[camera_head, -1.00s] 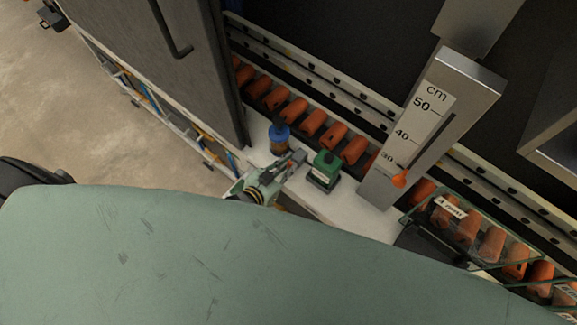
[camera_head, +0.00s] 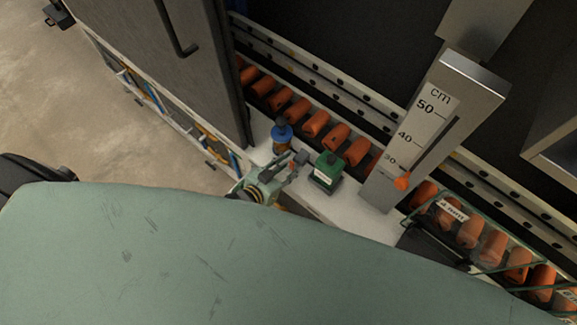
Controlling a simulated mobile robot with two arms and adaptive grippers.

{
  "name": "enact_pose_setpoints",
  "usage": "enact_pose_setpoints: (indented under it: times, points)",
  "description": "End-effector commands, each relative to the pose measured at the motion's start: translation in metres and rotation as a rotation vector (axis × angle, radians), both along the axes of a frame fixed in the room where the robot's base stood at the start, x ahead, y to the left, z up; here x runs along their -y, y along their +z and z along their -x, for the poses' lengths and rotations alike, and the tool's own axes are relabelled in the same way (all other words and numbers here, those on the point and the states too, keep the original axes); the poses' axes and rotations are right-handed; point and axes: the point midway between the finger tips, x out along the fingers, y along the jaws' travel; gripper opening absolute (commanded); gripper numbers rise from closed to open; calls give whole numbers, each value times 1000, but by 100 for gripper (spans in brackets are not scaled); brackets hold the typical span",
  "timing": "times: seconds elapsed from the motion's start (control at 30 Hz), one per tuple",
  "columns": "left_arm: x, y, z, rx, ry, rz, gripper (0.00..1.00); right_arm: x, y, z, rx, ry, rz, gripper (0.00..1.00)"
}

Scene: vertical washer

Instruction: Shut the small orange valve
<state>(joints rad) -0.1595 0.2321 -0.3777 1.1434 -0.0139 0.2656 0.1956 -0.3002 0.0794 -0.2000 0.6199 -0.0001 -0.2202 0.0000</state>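I cannot make out a part that is surely the small orange valve. A small orange pointer-like piece (camera_head: 402,181) sits low on the metal column with a cm scale. A bottle-shaped item (camera_head: 281,133) with a blue top and amber lower part stands on the white ledge, left of a green box-shaped container (camera_head: 326,170). My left gripper (camera_head: 298,160) is at the ledge between these two, close to the amber part; I cannot tell if it touches. Its fingers are small and overlap, so their opening is unclear. My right gripper is out of view.
The cm-scale column (camera_head: 431,128) rises right of the green container. A row of orange rollers (camera_head: 336,137) runs behind the white ledge (camera_head: 343,206). A wire basket (camera_head: 462,228) is at the right. A grey cabinet door (camera_head: 179,63) with a dark handle stands at the left.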

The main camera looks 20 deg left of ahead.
Motion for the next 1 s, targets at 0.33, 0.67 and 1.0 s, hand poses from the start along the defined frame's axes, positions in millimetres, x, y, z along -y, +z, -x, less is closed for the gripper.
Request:
enact_pose_setpoints:
  times: [0.33,0.67,1.0]
  points:
    - [-3,3,9,0,0,-1,33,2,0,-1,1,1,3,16]
    - [-24,28,67,-1,-2,-2,33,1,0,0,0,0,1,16]
    - [-38,45,103,-1,0,0,33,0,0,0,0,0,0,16]
